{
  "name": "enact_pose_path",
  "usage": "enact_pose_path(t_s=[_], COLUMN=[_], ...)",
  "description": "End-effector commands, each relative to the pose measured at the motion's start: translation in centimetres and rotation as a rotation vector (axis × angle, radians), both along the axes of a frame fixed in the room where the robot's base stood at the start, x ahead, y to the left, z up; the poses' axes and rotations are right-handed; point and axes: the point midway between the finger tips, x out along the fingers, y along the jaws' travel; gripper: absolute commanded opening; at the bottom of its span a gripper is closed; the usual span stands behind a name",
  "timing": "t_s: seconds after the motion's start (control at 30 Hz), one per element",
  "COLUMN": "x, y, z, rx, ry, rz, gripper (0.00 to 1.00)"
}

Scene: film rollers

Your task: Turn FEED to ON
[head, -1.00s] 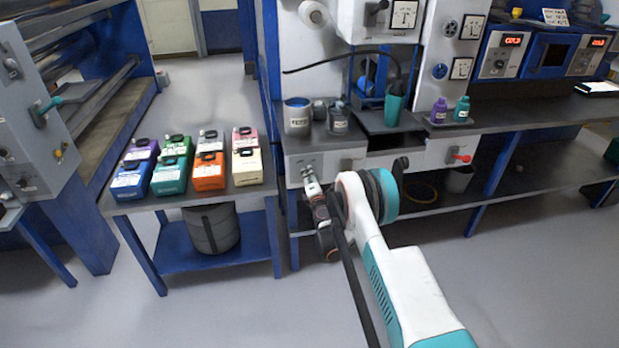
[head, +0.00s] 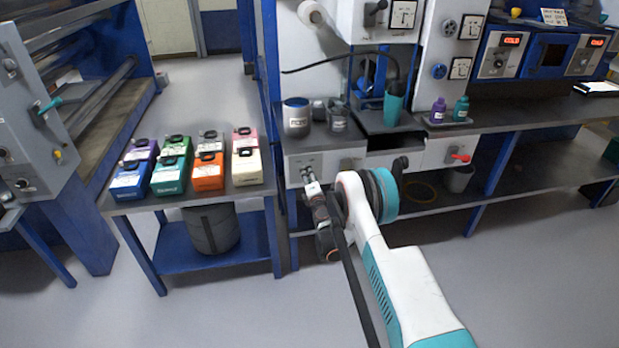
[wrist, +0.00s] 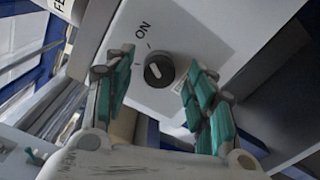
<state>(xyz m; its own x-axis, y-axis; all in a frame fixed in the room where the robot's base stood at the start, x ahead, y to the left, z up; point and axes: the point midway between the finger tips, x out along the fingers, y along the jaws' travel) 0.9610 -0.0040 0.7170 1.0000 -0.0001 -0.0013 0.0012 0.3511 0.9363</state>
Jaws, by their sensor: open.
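The FEED control is a round black knob (wrist: 159,69) with a pale pointer mark on a light panel (wrist: 190,35). In the wrist view "ON" is printed above and left of it, and a partly cut-off label starting "FE" shows at the top left. The knob's pointer does not line up with the ON mark. My gripper (wrist: 160,88) is open, with a teal-padded finger on either side of the knob and gaps between. In the head view my gripper (head: 309,184) is at the front panel (head: 333,163) under the bench; it hides the knob there.
A side table (head: 235,196) at the left carries several coloured boxes. Cups stand on the bench above the panel, including a teal cup (head: 393,108). A red-handled valve (head: 459,157) is to the right. The floor in front is clear.

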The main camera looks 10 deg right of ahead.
Motion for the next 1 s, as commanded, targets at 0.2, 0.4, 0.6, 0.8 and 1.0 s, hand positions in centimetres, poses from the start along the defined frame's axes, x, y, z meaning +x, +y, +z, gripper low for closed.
enact_pose_path(t_s=[0.2,0.4,0.6,0.8,1.0], x=[-2.5,-5.6,-7.3,-7.5,-7.4], y=[0.0,0.0,0.0,0.0,0.0], z=[0.0,0.0,0.0,0.0,0.0], rx=[0.0,0.001,-0.001,0.0,0.0], ry=[0.0,0.0,0.0,0.0,0.0], rz=[0.0,0.0,-0.001,-0.001,-0.001], gripper=[0.51,0.51,0.51,0.51,0.51])
